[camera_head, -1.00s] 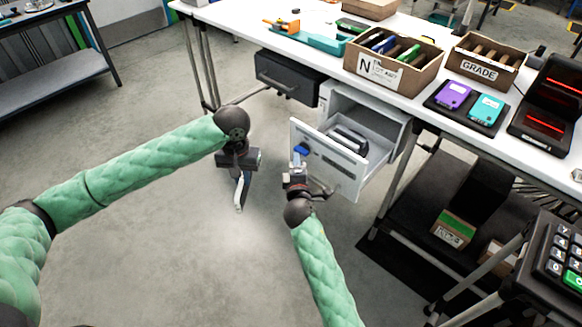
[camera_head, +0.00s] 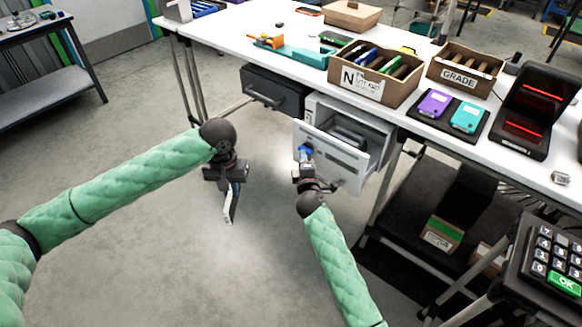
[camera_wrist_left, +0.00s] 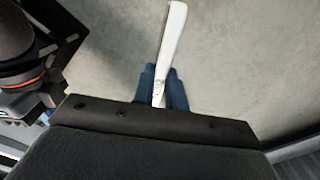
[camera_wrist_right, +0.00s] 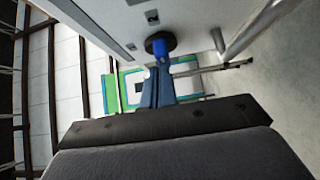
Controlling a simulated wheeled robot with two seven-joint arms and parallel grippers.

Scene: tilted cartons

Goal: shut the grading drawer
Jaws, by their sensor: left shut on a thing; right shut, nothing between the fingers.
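The light grey drawer (camera_head: 335,157) under the workbench is partly open, with dark items (camera_head: 348,137) inside. It also shows at close range in the right wrist view (camera_wrist_right: 110,22). My right gripper (camera_head: 305,153) is shut and empty, its blue fingertips at the left part of the drawer front. In the right wrist view the fingertips (camera_wrist_right: 157,88) are at a round black fitting with a blue centre (camera_wrist_right: 160,44); I cannot tell whether they touch. My left gripper (camera_head: 236,188) is shut on a slim white strip (camera_wrist_left: 171,40), hanging over open floor left of the drawer.
A dark drawer (camera_head: 271,92) left of the grey one is shut. The white bench (camera_head: 232,27) carries an N carton (camera_head: 362,87), a GRADE carton (camera_head: 459,76) and a dark scanner-like device (camera_head: 530,118). A keypad (camera_head: 553,258) stands front right. Floor on the left is clear.

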